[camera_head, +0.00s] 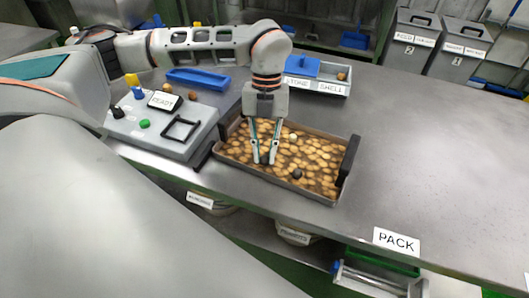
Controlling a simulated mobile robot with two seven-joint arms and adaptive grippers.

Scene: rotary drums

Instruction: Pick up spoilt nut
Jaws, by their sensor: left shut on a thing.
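A tray (228,158) of tan nuts with dark end handles stands on the grey bench. My left gripper (264,158) points down into the tray with its fingertips close together. It is shut on a dark spoilt nut (264,159), which is small and partly hidden by the fingers, at the level of the other nuts. A second dark round piece (297,174) lies among the nuts near the tray's front edge. A pale piece (293,137) lies near the back. My right gripper is not in view.
A control box (160,125) with a READY screen stands left of the tray. Behind are a blue tray (198,80) and a bin marked STONE and SHELL (318,87). A PACK sign (397,241) is on the front edge. The bench to the right is clear.

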